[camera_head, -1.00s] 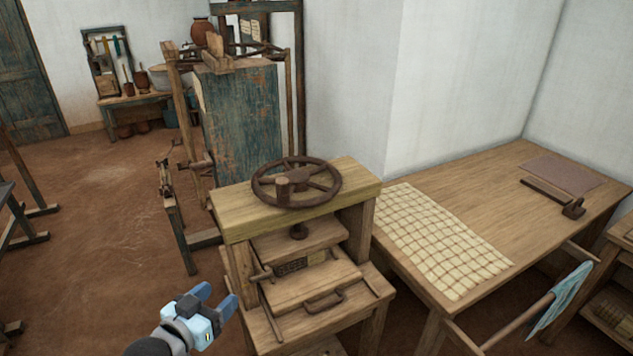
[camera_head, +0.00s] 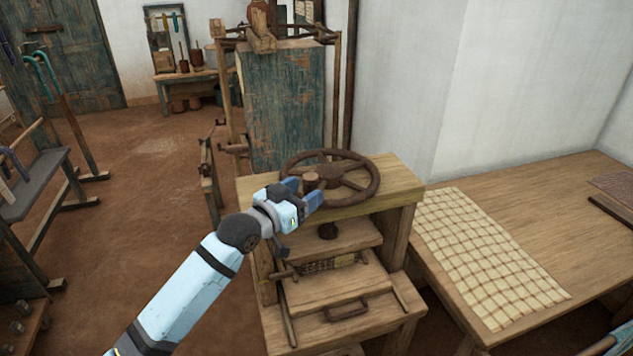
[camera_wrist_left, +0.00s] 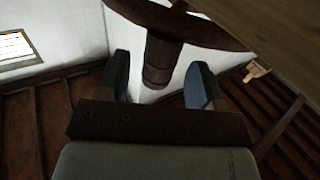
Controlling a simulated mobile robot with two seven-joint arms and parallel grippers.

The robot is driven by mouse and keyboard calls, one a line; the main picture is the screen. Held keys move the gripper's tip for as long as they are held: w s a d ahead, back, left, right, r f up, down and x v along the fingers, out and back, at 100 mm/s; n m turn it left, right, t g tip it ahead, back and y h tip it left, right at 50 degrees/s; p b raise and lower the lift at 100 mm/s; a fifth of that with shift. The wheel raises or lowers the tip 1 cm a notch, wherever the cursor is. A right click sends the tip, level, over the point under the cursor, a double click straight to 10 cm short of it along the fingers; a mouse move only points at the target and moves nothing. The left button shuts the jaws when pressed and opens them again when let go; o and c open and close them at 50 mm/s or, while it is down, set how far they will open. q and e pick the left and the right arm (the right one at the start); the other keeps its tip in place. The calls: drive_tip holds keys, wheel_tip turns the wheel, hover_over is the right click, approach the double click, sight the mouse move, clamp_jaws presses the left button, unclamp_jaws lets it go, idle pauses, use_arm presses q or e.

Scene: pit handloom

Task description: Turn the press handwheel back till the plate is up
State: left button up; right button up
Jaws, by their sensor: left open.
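The brown press handwheel (camera_head: 352,188) lies flat on top of the wooden press (camera_head: 400,187). Its upright knob (camera_head: 311,180) stands at the rim's near left. My left gripper (camera_head: 306,193) is at the knob, fingers open. In the left wrist view, the knob (camera_wrist_left: 162,62) shows between the two spread blue fingers (camera_wrist_left: 160,85), with a gap on each side. The wooden plate (camera_head: 345,241) hangs below the screw (camera_head: 327,231), low over a dark patterned block (camera_head: 330,265). I cannot tell if they touch.
A table with a checked cloth (camera_head: 485,255) stands close on the press's right. A tall blue-green wooden cabinet (camera_head: 285,105) is behind the press. A drawer-like board with a handle (camera_head: 346,310) juts out at the press front. Bare floor (camera_head: 150,190) lies to the left.

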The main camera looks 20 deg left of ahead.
sight(316, 184)
use_arm(q)
drive_tip(key=shift+x, duration=2.25)
drive_tip(key=shift+c, duration=0.2)
clamp_jaws()
